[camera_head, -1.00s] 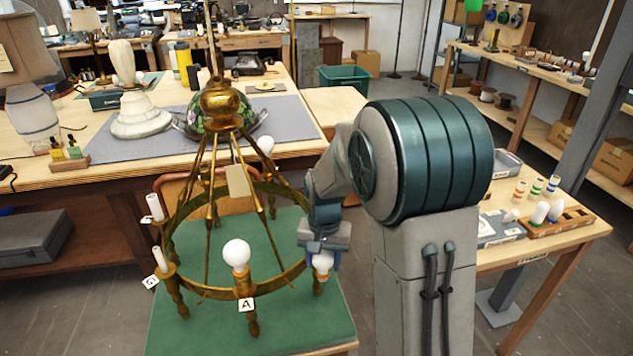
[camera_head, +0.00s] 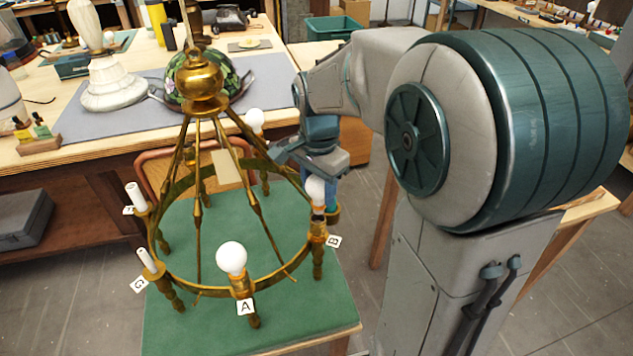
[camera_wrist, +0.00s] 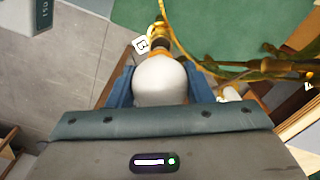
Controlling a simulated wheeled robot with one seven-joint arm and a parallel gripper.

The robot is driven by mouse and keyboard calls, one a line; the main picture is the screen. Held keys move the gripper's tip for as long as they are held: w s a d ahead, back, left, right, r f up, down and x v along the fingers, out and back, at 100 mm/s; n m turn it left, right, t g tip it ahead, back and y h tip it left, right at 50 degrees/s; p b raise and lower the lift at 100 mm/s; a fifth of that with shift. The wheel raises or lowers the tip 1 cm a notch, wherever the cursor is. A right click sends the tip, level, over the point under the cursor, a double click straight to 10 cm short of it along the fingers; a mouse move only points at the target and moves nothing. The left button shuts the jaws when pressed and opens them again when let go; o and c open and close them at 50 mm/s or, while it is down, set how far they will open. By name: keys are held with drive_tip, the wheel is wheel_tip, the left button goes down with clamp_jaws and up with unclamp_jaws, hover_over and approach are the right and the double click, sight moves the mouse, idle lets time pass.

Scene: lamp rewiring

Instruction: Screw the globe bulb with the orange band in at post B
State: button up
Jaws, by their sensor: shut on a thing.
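The chandelier (camera_head: 152,205) is a brass ring with arms, standing over a green mat. Post B (camera_head: 318,232) is at its right, with tag B (camera_head: 333,241) beside it. My gripper (camera_head: 322,186) is shut on the white globe bulb (camera_head: 315,188), upright directly above post B. In the wrist view the bulb (camera_wrist: 160,82) sits between the blue fingers (camera_wrist: 160,90), its orange band (camera_wrist: 160,54) towards the brass cup of post B (camera_wrist: 158,30). The bulb's base meets or nearly meets the cup; I cannot tell how deep it sits.
Post A (camera_head: 240,285) bears a white globe bulb (camera_head: 231,258), and another bulb (camera_head: 254,119) is at the back. White candle sleeves (camera_head: 136,196) stand at the left posts. A workbench (camera_head: 90,140) with lamps lies behind. My arm covers much of the right side.

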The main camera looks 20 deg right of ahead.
drive_tip(key=shift+f+b, duration=1.15)
drive_tip(key=shift+f, duration=0.65)
drive_tip(key=shift+a+f, duration=0.1)
drive_tip(key=shift+f, duration=0.1)
drive_tip(key=o, duration=0.4)
drive_tip(key=c, duration=0.4)
drive_tip(key=m, duration=0.6)
drive_tip(key=shift+w+m, duration=0.1)
drive_tip(key=shift+m, duration=0.2)
drive_tip(key=shift+c, duration=0.2)
drive_tip(key=shift+m, duration=0.8)
